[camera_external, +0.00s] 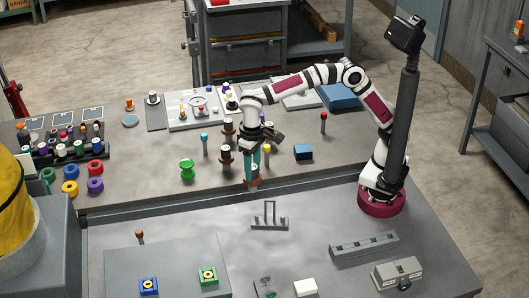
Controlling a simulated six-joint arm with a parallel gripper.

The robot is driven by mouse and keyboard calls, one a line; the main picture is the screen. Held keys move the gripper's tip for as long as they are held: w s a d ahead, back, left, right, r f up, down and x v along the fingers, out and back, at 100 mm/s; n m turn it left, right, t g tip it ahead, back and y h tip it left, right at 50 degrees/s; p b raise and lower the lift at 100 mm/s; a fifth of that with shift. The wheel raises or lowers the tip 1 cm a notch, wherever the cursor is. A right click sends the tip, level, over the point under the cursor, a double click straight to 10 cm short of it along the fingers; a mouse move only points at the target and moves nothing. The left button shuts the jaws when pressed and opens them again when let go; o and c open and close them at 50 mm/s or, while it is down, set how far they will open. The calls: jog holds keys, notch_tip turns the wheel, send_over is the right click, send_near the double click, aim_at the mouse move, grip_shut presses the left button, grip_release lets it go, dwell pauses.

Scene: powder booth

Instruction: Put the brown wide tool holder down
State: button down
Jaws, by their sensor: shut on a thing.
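My gripper (252,172) points down near the front edge of the rear bench, left of the picture's middle right. It is shut on a brown piece, the brown wide tool holder (252,183), which shows just below the fingertips. The fingers hide its upper part. I cannot tell whether its underside touches the bench or hangs just above it. Two other dark brown pieces, a nearer one (226,158) and a farther one (228,127), stand on the bench to the left of my gripper.
A green spool (187,169) stands to the left and a blue block (303,152) to the right. A grey upright bracket (269,217) is in front, on the lower surface. A rack (66,150) of several coloured pieces fills the far left.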

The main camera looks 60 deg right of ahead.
aim_at(253, 181)
notch_tip(253, 181, down, 5)
jog(key=shift+f, duration=0.1)
jog(key=shift+s+a+f, duration=0.9)
jog(key=shift+a+f, duration=0.8)
jog(key=shift+f, duration=0.2)
jog(key=shift+s+a+f, duration=0.9)
jog(key=shift+a+f, duration=0.85)
jog(key=shift+f, duration=0.15)
jog(key=shift+s+a+f, duration=0.9)
jog(key=shift+a+f, duration=0.8)
jog(key=shift+f, duration=0.2)
jog(key=shift+f, duration=0.1)
jog(key=shift+c, duration=2.3)
grip_release()
